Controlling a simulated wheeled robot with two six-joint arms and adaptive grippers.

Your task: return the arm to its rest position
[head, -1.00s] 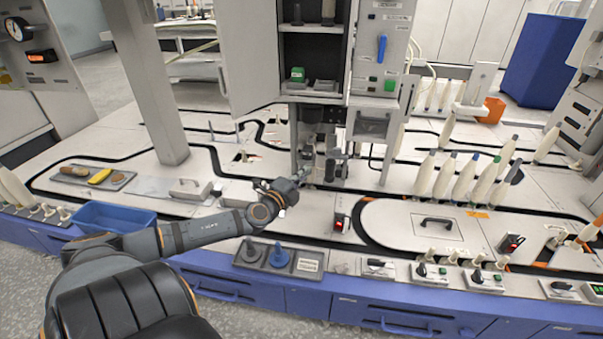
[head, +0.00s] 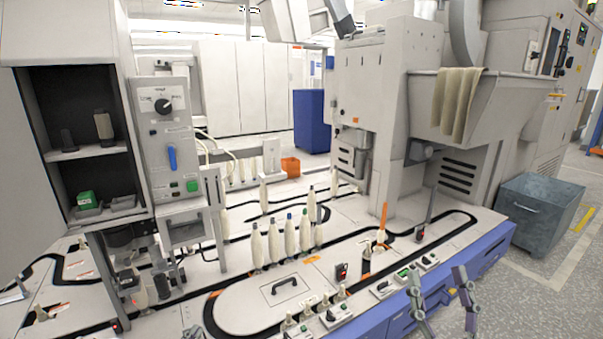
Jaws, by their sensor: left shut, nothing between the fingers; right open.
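My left gripper (head: 17,292) shows small at the left edge of the head view, low over the pale tray deck. It is shut and holds nothing; most of its arm lies outside the picture. My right gripper (head: 440,292) is at the bottom right, in front of the blue front edge of the line. Its two thin fingers stand upright and well apart, with nothing between them.
Several white bobbins (head: 290,237) stand on the deck, with an orange bin (head: 290,167) behind. Switch boxes (head: 335,316) line the near edge. A grey machine (head: 378,90) and a grey cart (head: 537,212) are at the right. The floor (head: 570,300) there is clear.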

